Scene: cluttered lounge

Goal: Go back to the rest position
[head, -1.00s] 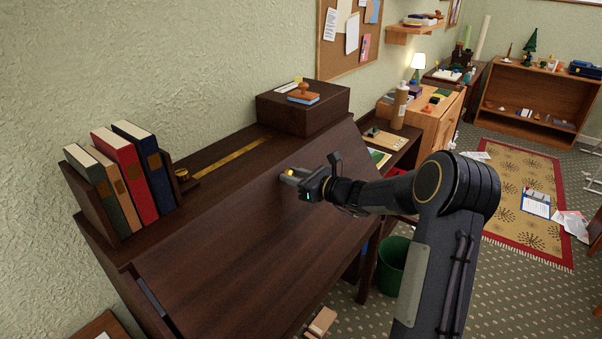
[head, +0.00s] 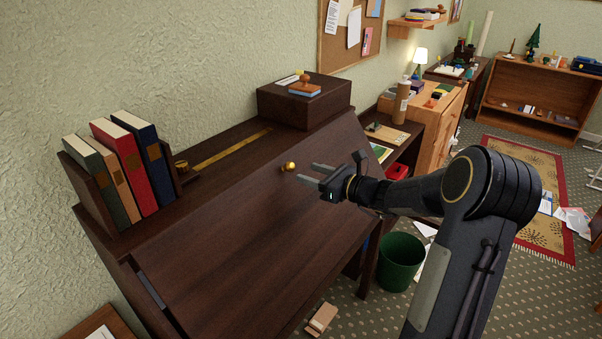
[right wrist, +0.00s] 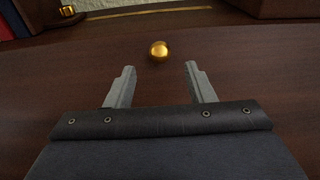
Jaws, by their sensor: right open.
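My right gripper (head: 312,173) is open and empty. Its two fingers also show apart in the right wrist view (right wrist: 159,85). A round brass knob (head: 289,166) sits on the sloping dark wooden front of the desk (head: 235,235), just beyond the fingertips and clear of them. The knob also shows in the right wrist view (right wrist: 159,50), ahead of the gap between the fingers. The sloping front looks closed. My left gripper is not in view.
Books (head: 130,165) stand in a rack on the desk's left. A dark box (head: 303,104) with a stamp (head: 304,88) sits at its back right. A green bin (head: 400,262) and a small wooden block (head: 322,317) are on the floor. Patterned carpet is open further right.

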